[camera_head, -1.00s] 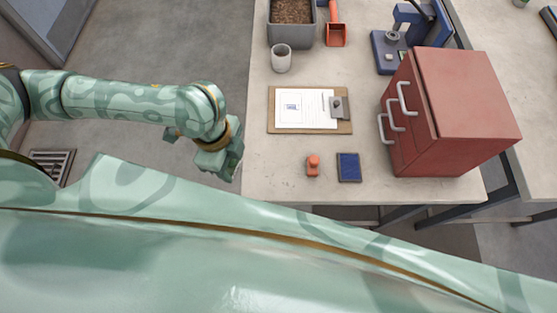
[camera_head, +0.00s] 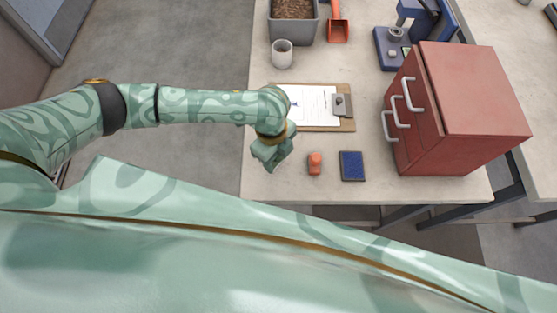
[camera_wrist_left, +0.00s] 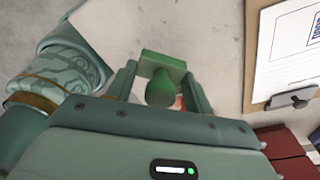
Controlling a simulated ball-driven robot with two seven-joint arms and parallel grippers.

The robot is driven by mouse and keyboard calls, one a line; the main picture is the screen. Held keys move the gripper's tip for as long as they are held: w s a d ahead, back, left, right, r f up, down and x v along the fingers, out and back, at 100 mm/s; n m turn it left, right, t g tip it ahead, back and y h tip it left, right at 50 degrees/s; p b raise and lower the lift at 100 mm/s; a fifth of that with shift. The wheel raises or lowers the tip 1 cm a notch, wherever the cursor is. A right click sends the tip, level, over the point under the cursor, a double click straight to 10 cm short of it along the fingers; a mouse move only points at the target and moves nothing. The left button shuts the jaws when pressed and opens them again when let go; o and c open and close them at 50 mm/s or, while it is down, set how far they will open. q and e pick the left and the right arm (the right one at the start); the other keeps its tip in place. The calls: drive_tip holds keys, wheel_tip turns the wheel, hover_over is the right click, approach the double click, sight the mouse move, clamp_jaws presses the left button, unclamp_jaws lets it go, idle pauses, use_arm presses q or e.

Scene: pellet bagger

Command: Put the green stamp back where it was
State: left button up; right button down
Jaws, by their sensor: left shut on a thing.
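My left gripper (camera_head: 277,160) is shut on the green stamp (camera_wrist_left: 160,66), which shows between its two fingers in the left wrist view, with its knob toward the camera. In the head view the gripper hangs over the table's left front part, left of the orange stamp (camera_head: 315,163); I cannot make out the green stamp there. A dark blue ink pad (camera_head: 352,166) lies right of the orange stamp. A bit of orange shows behind the green stamp in the wrist view. My right gripper is not in view.
A clipboard (camera_head: 348,124) with paper lies behind, partly covered by my left arm. A red drawer cabinet (camera_head: 475,90) stands at the right. A grey cup (camera_head: 282,54), a pellet bin (camera_head: 293,30), an orange scoop (camera_head: 338,30) and a blue machine (camera_head: 393,48) stand farther back.

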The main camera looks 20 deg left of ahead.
use_arm(q)
drive_tip(key=shift+w+d+f+b, duration=0.15)
drive_tip(key=shift+f+b, duration=0.4)
drive_tip(key=shift+f, duration=1.2)
drive_tip(key=shift+f, duration=0.1)
drive_tip(key=o, duration=0.8)
drive_tip(key=r+p, duration=0.1)
drive_tip(key=r, duration=0.3)
drive_tip(key=a+r+p, duration=0.1)
drive_tip(key=r, duration=0.3)
drive_tip(key=r+p, duration=0.1)
drive_tip(key=r, duration=0.3)
drive_tip(key=shift+w+a+r+p, duration=0.1)
drive_tip(key=shift+w+a+p, duration=0.15)
drive_tip(key=shift+w+p, duration=0.1)
